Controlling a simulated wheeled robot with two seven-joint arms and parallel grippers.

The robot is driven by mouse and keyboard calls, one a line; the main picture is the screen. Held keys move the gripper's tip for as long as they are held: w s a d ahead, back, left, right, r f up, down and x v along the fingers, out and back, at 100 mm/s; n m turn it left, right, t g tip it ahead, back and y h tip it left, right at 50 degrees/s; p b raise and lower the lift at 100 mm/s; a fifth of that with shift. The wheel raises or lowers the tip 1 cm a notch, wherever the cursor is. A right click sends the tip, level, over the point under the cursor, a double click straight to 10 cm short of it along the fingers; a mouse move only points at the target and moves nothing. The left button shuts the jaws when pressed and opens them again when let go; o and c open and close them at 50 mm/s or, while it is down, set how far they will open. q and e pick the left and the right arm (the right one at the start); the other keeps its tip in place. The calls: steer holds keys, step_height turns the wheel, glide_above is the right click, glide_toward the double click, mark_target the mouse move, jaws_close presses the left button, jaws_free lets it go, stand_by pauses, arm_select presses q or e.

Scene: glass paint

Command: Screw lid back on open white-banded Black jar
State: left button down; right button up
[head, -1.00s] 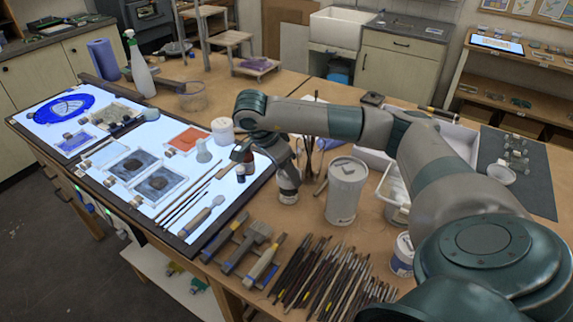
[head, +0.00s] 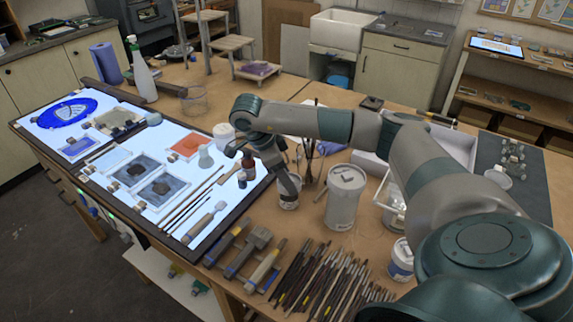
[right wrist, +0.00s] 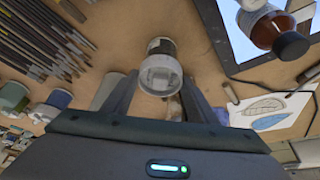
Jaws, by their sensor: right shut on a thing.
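My right arm reaches in from the right in the head view, and its gripper (head: 287,174) points down over a small pale jar (head: 288,200). In the right wrist view the two fingers (right wrist: 158,98) stand on either side of the jar's near end. There the jar (right wrist: 160,47) shows a dark band on its side and a grey-white round top (right wrist: 160,75). The gripper is shut on it; whether the fingers grip a lid or the rim is unclear. My left gripper is in neither view.
A tall white tub (head: 343,210) stands close right of the jar. Many brushes (head: 325,275) lie in front. The lit panel (head: 205,240) lies to the left. An amber bottle with a black cap (right wrist: 290,45) shows in the right wrist view. A white-labelled jar (head: 401,265) stands front right.

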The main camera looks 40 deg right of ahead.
steer(key=shift+m, duration=0.4)
steer(key=o, duration=1.4)
steer(key=shift+r, duration=0.1)
steer(key=shift+r+p, duration=2.35)
steer(key=shift+r, duration=0.6)
steer(key=shift+f, duration=0.15)
